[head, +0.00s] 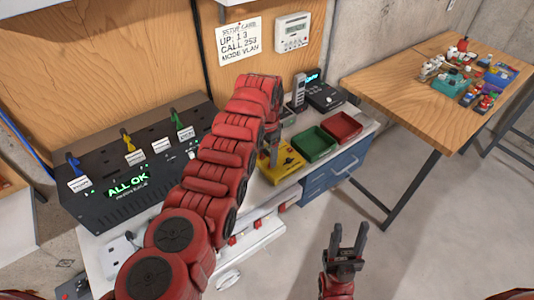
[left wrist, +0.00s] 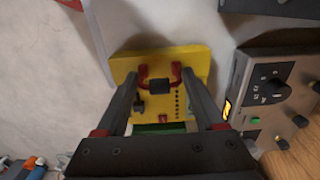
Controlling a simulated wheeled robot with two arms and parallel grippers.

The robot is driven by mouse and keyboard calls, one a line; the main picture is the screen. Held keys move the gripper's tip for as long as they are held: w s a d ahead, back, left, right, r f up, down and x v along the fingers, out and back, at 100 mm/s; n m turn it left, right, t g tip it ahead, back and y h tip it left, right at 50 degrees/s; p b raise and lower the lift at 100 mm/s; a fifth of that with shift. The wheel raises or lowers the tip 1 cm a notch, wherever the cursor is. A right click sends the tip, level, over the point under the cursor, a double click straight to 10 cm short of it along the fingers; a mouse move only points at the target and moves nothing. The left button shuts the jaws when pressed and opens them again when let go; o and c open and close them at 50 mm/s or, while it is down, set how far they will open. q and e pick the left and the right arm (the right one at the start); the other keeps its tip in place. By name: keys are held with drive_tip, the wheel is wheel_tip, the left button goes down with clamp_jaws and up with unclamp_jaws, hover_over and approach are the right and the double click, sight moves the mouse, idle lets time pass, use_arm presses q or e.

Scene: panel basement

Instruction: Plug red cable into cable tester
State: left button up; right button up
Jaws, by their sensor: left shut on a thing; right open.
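The yellow cable tester (head: 283,167) lies on the white worktop, and in the left wrist view (left wrist: 195,62) it fills the middle, under my fingers. In the head view my arm hides most of the cable. My right gripper (head: 348,240) is open and empty over the floor.
A black panel (head: 120,195) reading ALL OK, with blue, yellow and green plugs, stands at the left. A green bin (head: 315,143), a red bin (head: 342,126) and a black device (head: 322,97) are beyond the tester. A wooden table (head: 400,85) stands at the right; the floor before it is clear.

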use_arm(q)
drive_tip(key=o, duration=1.3)
drive_tip(key=shift+r, duration=0.1)
drive_tip(key=shift+r+p, duration=0.5)
drive_tip(key=shift+r, duration=3.15)
drive_tip(key=shift+r, duration=0.1)
